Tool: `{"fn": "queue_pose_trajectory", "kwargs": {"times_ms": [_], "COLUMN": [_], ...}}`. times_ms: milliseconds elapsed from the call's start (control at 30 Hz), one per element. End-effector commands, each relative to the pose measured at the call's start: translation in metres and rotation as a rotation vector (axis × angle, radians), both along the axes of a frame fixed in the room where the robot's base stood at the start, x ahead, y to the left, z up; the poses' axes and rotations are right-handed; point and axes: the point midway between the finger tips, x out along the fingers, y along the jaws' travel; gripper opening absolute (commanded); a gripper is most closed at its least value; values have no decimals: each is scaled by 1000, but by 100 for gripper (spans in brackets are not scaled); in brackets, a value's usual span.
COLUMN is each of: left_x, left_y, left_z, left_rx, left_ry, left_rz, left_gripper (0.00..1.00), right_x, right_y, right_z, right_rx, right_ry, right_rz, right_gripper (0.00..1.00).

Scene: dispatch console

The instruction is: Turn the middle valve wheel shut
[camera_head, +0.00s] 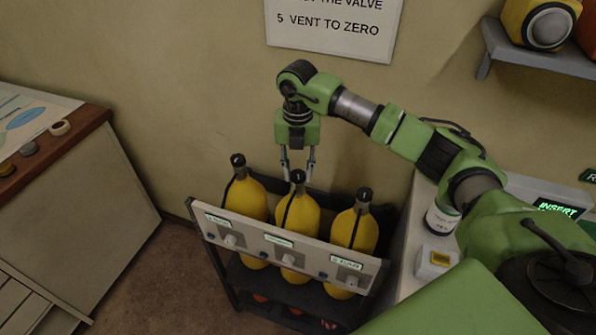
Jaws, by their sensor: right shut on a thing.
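Three yellow cylinders stand in a row in a dark rack (225,262), each with a dark valve top. The middle valve wheel (298,177) is the dark top of the middle cylinder (297,220). My right gripper (298,172) points down from above, its two fingers on either side of this wheel and shut on it. The fingertips' exact contact is too small to see. The left valve top (238,160) and the right valve top (364,194) are free. My left gripper is not in view.
A pale panel (260,240) with green-lit labels and knobs crosses the rack's front. A wood-topped desk (75,150) stands at left, with carpet between. A shelf (535,58) is above.

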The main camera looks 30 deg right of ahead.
Motion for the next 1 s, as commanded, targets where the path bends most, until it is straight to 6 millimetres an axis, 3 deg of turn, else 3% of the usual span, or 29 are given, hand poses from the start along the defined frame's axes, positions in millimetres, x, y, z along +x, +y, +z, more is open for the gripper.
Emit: {"fn": "queue_pose_trajectory", "kwargs": {"times_ms": [500, 1000], "left_x": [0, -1], "left_y": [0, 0], "left_z": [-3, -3], "left_rx": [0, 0], "left_ry": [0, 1], "left_rz": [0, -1], "left_gripper": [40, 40], "right_x": [1, 2], "right_y": [0, -1], "right_z": [1, 1], "right_rx": [-1, 0], "right_ry": [-4, -5], "right_rz": [-393, -502], "right_gripper": [7, 7]}}
